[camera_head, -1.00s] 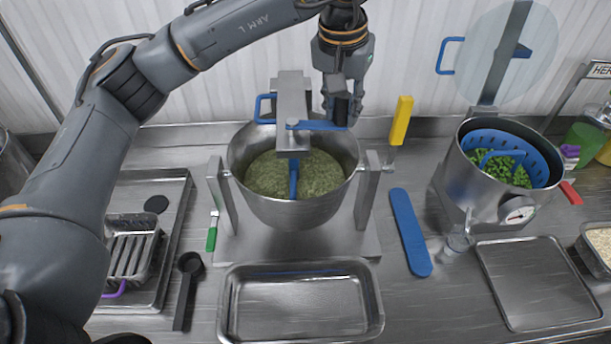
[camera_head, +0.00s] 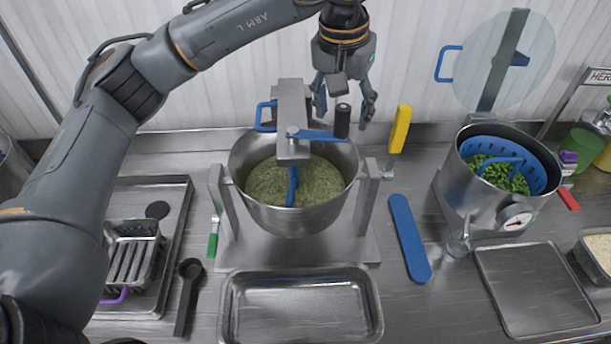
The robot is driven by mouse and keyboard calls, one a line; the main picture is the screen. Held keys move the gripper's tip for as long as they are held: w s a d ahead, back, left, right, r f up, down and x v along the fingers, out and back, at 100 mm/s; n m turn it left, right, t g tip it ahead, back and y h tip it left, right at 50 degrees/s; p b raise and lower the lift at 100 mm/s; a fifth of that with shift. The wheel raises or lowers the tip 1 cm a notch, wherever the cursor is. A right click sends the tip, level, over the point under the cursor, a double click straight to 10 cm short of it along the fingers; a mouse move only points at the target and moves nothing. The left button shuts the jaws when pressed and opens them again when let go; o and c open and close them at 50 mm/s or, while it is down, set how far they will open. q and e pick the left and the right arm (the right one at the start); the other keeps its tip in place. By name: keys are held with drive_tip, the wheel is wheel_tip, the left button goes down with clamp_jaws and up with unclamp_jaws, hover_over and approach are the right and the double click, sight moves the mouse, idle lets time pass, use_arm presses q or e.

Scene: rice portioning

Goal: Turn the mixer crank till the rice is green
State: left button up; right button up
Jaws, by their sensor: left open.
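The mixer bowl (camera_head: 300,218) stands in its steel frame at the middle of the counter. The rice (camera_head: 325,185) in it is an even dull green. A blue paddle (camera_head: 293,186) reaches down into the rice from the mixer head (camera_head: 292,105). The blue crank arm (camera_head: 318,134) points right from the mixer head, with its black upright knob (camera_head: 342,121) at the end. My left gripper (camera_head: 345,103) is open, with its fingers spread above and on both sides of the knob. My right gripper is not in view.
An empty steel tray (camera_head: 228,310) lies in front of the mixer. A blue paddle-like tool (camera_head: 409,238) and a yellow-handled tool (camera_head: 401,128) are to its right. A black scoop (camera_head: 188,295) lies at left.

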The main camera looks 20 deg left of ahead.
use_arm(q)
wheel_tip(320, 180, up, 7)
drive_tip(key=p, duration=0.4)
idle(0.4)
